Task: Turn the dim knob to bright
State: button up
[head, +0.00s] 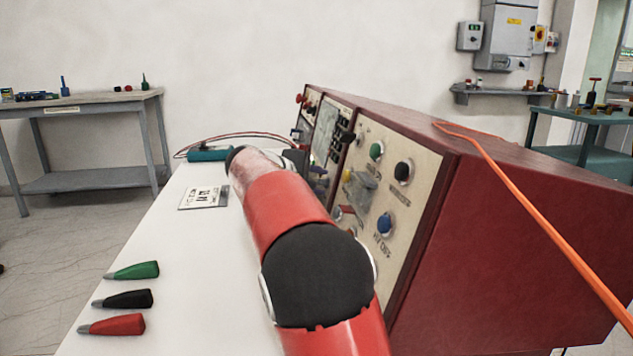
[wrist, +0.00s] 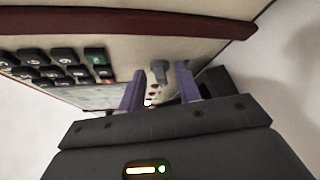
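The red control cabinet (head: 540,225) stands on the white table with its sloped front panel facing left. In the wrist view a grey knob (wrist: 160,73) sits on that panel, right of a keypad. No dim or bright lettering is readable, so I cannot confirm this is the dim knob. My gripper (wrist: 160,78) is open, its two bluish fingers apart with the knob between or just beyond their tips. Contact cannot be told. In the head view my arm hides most of the gripper and the panel's lower part.
A dark keypad (wrist: 60,66) is left of the fingers. Green (head: 376,150), black (head: 402,171) and blue (head: 385,224) knobs sit on the panel's near end. An orange cable (head: 530,190) crosses the cabinet top. Probes and a printed card (head: 203,197) lie on the table.

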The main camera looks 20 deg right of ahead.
jog(key=shift+c, duration=0.4)
grip_shut()
jog(key=shift+f+b, duration=0.1)
jog(key=shift+b, duration=0.2)
jog(key=f+m+b, duration=0.1)
jog(key=b, duration=0.2)
jog(key=shift+h, duration=0.4)
jog(key=m+b, duration=0.1)
jog(key=b, duration=0.2)
jog(key=shift+f+t+h, duration=0.1)
jog(key=shift+t+h, duration=0.2)
jog(key=shift+h, duration=0.1)
jog(key=m+h+b, duration=0.1)
jog(key=m+b, duration=0.1)
jog(key=b, duration=0.3)
jog(key=shift+s, duration=0.1)
jog(key=shift+m+h+b, duration=0.3)
jog(key=shift+m+b, duration=0.1)
jog(key=shift+b, duration=0.1)
jog(key=shift+r+t, duration=0.25)
jog(key=shift+t, duration=0.05)
